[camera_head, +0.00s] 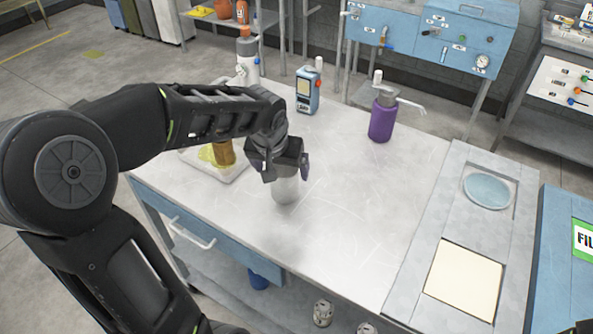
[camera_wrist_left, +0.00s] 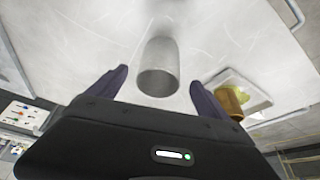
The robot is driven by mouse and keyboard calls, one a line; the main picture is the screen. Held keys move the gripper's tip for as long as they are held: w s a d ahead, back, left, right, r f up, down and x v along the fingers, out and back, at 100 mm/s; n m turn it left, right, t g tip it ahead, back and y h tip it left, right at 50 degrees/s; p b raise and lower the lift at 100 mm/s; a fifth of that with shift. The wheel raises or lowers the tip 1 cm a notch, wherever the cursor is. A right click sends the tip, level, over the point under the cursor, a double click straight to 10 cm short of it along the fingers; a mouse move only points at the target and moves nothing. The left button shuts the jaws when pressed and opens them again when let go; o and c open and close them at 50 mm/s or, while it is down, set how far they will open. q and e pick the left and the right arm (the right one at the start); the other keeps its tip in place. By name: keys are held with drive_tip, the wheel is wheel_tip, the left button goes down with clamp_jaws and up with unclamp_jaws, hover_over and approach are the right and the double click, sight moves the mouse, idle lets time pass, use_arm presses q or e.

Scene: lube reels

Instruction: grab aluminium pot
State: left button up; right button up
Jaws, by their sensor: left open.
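The aluminium pot (camera_head: 285,190) is a plain grey cylinder standing on the workbench top, directly below my left gripper. My left gripper (camera_head: 279,172) is open, and its palm hides the upper part of the pot in the head view. In the left wrist view the pot (camera_wrist_left: 158,68) lies ahead, between the lines of the two open fingers (camera_wrist_left: 158,88), with space on both sides. I cannot tell whether the fingertips reach past its rim. My right gripper is not in view.
A tray (camera_head: 232,176) with an amber container (camera_head: 223,153) and yellow cloth is just left of the gripper. The bench (camera_head: 350,225) right of the pot is clear.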

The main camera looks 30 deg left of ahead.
use_arm(q)
drive_tip(key=shift+w, duration=0.25)
drive_tip(key=shift+s, duration=0.1)
drive_tip(key=shift+b+x, duration=0.55)
drive_tip(key=shift+x, duration=0.4)
drive_tip(key=shift+f, duration=0.3)
drive_tip(key=shift+w+a, duration=0.1)
drive_tip(key=shift+w, duration=0.1)
